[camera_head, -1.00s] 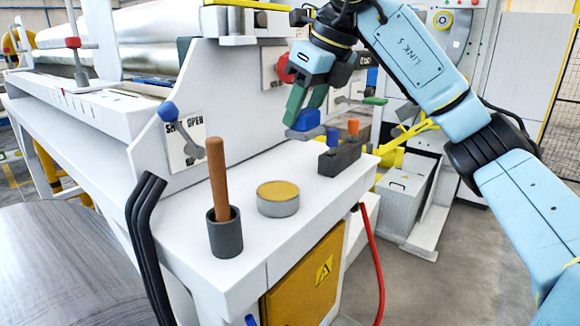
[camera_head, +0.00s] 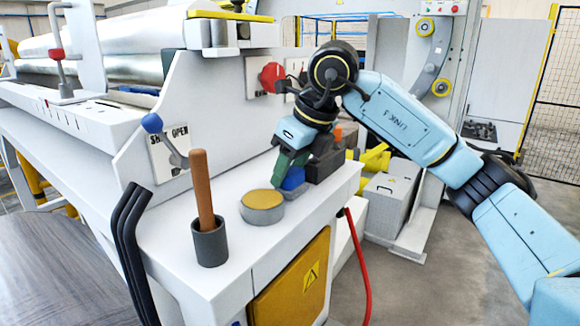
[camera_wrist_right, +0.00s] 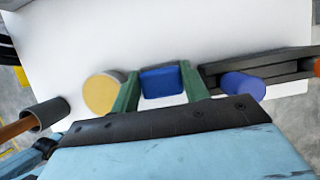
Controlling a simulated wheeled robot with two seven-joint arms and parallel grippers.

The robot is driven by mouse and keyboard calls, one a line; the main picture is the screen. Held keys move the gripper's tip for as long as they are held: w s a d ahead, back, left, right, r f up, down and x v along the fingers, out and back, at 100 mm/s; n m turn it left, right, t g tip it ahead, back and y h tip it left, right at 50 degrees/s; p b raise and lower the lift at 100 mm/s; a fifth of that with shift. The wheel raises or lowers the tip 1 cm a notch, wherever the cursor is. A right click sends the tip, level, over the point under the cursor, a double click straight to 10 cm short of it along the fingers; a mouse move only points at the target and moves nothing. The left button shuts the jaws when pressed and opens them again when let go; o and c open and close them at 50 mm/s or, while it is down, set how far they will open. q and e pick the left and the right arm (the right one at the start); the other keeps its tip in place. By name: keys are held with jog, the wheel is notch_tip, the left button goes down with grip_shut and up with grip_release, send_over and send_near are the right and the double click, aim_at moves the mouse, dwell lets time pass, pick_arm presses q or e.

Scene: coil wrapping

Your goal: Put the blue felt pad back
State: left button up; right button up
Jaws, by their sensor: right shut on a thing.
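The blue felt pad (camera_head: 293,178) is a blue block with a grey underside, between the green fingers of my right gripper (camera_head: 290,170). The right wrist view also shows the blue pad (camera_wrist_right: 162,81) squarely between both fingers (camera_wrist_right: 162,90). My right gripper is shut on it and holds it low at the white bench top (camera_head: 225,265), between the round tin and the dark rack. I cannot tell whether its underside touches the bench. My left gripper is not in view.
A yellow-topped round tin (camera_head: 262,206) stands left of the pad. A grey cup (camera_head: 210,243) with a wooden handle (camera_head: 201,190) is nearer. A dark rack (camera_head: 325,163) with an orange peg (camera_head: 338,132) is to the right; its blue peg (camera_wrist_right: 243,85) shows in the wrist view.

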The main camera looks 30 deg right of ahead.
jog(key=o, duration=1)
jog(key=shift+o, duration=0.2)
jog(key=shift+r, duration=0.25)
jog(key=v, duration=1.1)
jog(key=shift+d+r, duration=0.15)
jog(key=shift+r, duration=0.15)
jog(key=shift+s, duration=0.15)
